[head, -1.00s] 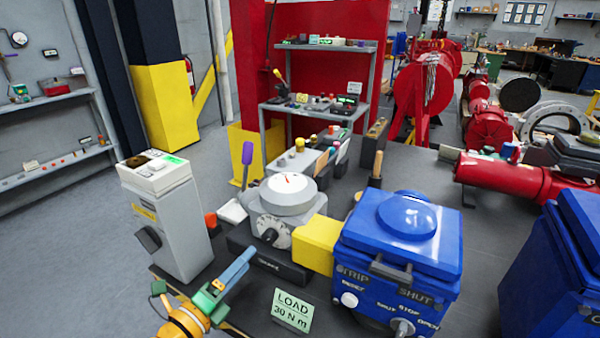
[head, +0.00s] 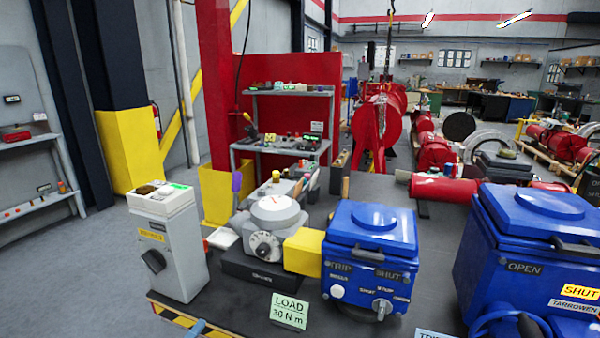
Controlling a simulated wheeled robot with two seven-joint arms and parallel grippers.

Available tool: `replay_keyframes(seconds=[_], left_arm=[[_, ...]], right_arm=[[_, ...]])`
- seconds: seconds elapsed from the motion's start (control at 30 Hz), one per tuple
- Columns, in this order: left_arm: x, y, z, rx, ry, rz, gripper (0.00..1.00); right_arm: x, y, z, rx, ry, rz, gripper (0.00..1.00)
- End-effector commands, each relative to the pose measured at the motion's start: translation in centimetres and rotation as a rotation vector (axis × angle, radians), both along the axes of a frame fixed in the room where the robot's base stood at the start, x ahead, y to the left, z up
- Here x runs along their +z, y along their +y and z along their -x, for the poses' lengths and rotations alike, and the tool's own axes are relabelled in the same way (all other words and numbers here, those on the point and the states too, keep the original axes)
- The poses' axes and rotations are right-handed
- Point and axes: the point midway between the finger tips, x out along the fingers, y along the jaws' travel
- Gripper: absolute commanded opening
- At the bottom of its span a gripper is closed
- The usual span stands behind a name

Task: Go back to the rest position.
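Only a small blue tip of my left gripper (head: 195,328) shows at the bottom edge, in front of the bench's striped edge; the rest of it is out of frame, so its opening is hidden. It appears empty of any visible thing. My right gripper is not in view. A green "LOAD 30 N m" sign (head: 289,311) stands in front.
A grey control box (head: 170,255) with a black knob stands at the bench's left end. A larger blue actuator (head: 530,245) stands at the right. The dark bench top (head: 440,235) is bare between the two blue actuators.

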Motion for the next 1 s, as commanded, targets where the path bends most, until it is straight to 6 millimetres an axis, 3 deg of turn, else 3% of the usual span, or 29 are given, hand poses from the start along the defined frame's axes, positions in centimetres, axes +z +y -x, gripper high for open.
replay_keyframes(seconds=[0.17,0.27,0.43,0.57,0.6,0.7,0.83,0.9,1.0], left_arm=[[-5.2,1.9,0.8,0.107,0.147,0.133,0.72],[-9.3,3.1,2.1,0.197,0.259,0.239,0.72],[-18.1,4.6,6.6,0.405,0.494,0.455,0.72],[-26.7,4.5,14.0,0.657,0.739,0.675,0.72],[-29.4,4.0,17.3,0.756,0.824,0.746,0.72],[-34.3,1.9,25.6,0.997,1.009,0.896,0.72],[-37.1,-0.7,33.9,1.238,1.164,1.002,0.72],[-37.7,-1.7,36.6,1.317,1.208,1.03,0.72],[-37.9,-2.3,38.2,1.367,1.234,1.046,0.72]], right_arm=[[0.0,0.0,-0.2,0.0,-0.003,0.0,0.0],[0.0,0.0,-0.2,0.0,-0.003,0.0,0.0],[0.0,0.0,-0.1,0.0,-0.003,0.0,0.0],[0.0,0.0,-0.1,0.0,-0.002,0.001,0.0],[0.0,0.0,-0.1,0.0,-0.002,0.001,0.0],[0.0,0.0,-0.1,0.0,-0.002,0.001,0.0],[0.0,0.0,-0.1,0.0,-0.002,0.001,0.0],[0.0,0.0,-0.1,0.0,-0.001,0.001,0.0],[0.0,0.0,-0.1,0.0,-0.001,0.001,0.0]])
